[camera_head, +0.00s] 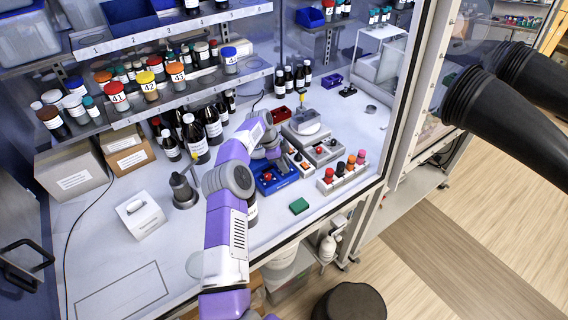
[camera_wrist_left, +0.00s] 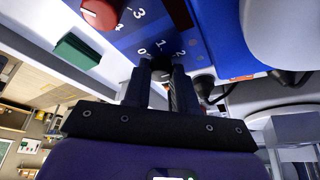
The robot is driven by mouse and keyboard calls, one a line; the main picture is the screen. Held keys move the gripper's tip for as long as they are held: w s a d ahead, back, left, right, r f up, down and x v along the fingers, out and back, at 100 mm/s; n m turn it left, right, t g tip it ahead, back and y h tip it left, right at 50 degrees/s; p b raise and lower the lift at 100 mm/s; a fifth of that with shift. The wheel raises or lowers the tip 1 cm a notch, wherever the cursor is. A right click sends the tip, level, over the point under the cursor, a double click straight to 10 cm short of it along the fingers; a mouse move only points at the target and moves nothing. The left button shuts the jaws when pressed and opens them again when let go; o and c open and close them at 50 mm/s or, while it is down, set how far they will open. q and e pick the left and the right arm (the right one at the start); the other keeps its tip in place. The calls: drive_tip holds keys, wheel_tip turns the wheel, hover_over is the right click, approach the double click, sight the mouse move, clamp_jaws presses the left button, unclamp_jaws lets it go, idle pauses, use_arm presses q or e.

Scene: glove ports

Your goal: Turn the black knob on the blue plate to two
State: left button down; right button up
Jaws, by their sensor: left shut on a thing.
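The blue plate (camera_head: 287,183) lies on the bench in the head view, partly hidden by my left arm. In the left wrist view the blue plate (camera_wrist_left: 130,40) shows white marks 0, 1 and 2 around the black knob (camera_wrist_left: 160,72). My left gripper (camera_wrist_left: 160,84) has its fingers around this knob and is shut on it. In the head view my left gripper (camera_head: 266,153) is over the plate's far side. The knob's pointer is hidden, so I cannot tell its setting. A red knob (camera_wrist_left: 103,12) sits on the same plate, near marks 3 and 4.
Grey boxes with knobs (camera_head: 322,150) and a rack with coloured caps (camera_head: 343,177) stand to the right of the plate. A green block (camera_head: 299,206) lies near the bench's front edge. Dark bottles (camera_head: 196,140) stand behind. The bench front left is mostly clear.

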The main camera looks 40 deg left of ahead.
sight(276, 169)
idle(0.4)
use_arm(q)
drive_tip(key=c, duration=0.9)
unclamp_jaws()
drive_tip(key=v, duration=0.7)
drive_tip(key=shift+r, duration=0.3)
